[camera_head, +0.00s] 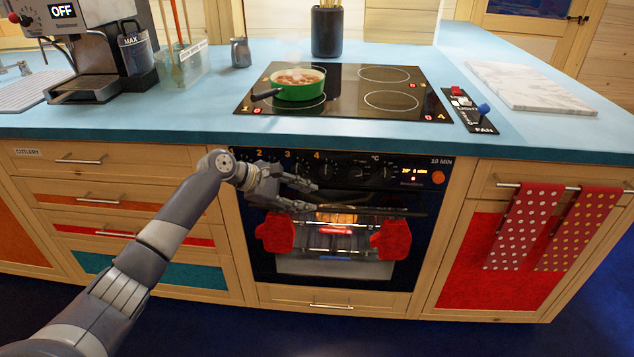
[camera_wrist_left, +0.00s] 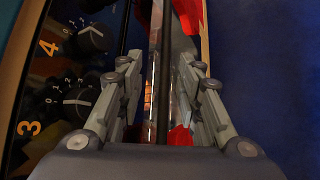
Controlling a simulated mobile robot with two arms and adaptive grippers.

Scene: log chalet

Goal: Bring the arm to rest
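My left arm (camera_head: 150,245) reaches in from the lower left to the front of the oven (camera_head: 335,265). My left gripper (camera_head: 313,196) is in front of the oven, below its knobs and close to the door handle (camera_head: 385,212). Its two fingers are apart, with a clear gap between them, in the left wrist view (camera_wrist_left: 160,65). A long grey bar runs through that gap in the picture. No finger visibly presses on it; whether it lies between the fingers or beyond them I cannot tell. My right gripper is in neither view.
Red oven mitts (camera_head: 390,240) hang at the oven front. A green pot (camera_head: 298,85) stands on the hob (camera_head: 345,95) above. Dotted red towels (camera_head: 522,225) hang on a rail at right. The dark blue floor (camera_head: 400,335) in front looks clear.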

